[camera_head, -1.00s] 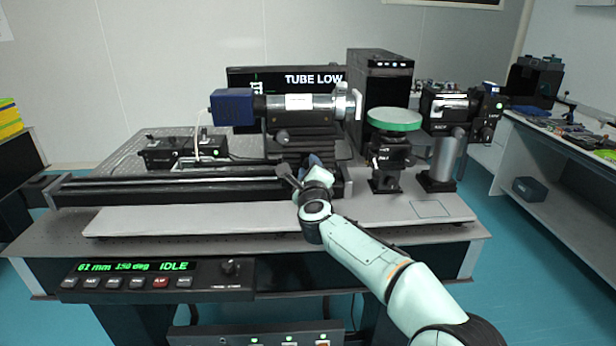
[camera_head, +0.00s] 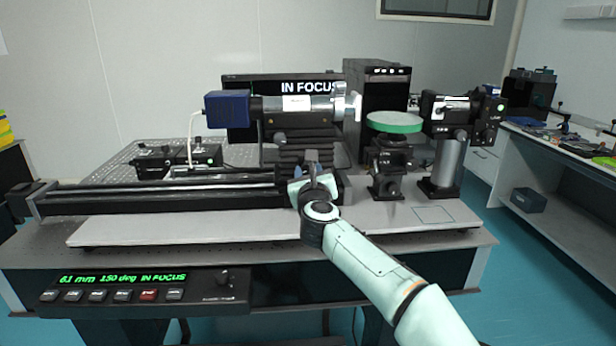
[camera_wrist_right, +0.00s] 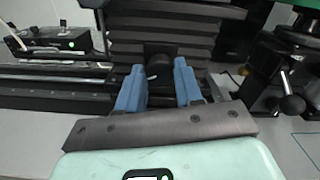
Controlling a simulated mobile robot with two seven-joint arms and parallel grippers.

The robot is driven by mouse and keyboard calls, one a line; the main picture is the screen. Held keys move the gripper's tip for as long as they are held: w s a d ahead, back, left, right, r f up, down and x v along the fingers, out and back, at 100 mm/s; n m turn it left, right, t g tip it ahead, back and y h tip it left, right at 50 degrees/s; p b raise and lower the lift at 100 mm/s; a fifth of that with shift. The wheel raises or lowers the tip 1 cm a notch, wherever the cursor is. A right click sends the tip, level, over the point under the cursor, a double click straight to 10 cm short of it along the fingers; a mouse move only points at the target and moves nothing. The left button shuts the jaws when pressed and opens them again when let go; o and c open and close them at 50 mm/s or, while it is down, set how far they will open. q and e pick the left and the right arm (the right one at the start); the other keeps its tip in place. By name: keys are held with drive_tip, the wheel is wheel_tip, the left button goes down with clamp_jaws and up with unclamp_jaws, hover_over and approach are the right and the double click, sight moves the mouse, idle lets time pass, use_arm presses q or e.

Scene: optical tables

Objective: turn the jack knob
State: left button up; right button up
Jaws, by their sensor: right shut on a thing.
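The jack is a black pleated block (camera_head: 300,143) at the middle of the table, carrying a tube with a blue rear end (camera_head: 228,108). Its dark round knob (camera_wrist_right: 160,64) faces me in the wrist view, between the blue fingers. My right gripper (camera_head: 312,160) is at the jack's front in the head view and hides the knob there. In the wrist view this gripper (camera_wrist_right: 158,82) is shut on the knob, one finger on each side. The screen (camera_head: 305,87) behind reads IN FOCUS. My left gripper is not in view.
A dark rail (camera_head: 160,197) runs left of the gripper. A green-topped round mount (camera_head: 394,122) and a black camera on a post (camera_head: 450,160) stand to the right. A control panel (camera_head: 140,290) on the front edge reads IN FOCUS in green.

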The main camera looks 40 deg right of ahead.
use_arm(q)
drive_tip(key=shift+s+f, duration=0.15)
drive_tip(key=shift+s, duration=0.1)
use_arm(e)
drive_tip(key=o, duration=1)
drive_tip(key=shift+o, duration=0.2)
drive_tip(key=shift+s, duration=0.1)
drive_tip(key=shift+s+a, duration=0.2)
use_arm(q)
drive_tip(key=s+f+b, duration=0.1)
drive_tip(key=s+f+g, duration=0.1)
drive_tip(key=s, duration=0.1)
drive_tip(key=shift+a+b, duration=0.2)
drive_tip(key=shift+b, duration=0.15)
use_arm(e)
drive_tip(key=v, duration=1.2)
drive_tip(key=shift+s+a, duration=0.2)
drive_tip(key=shift+s, duration=0.1)
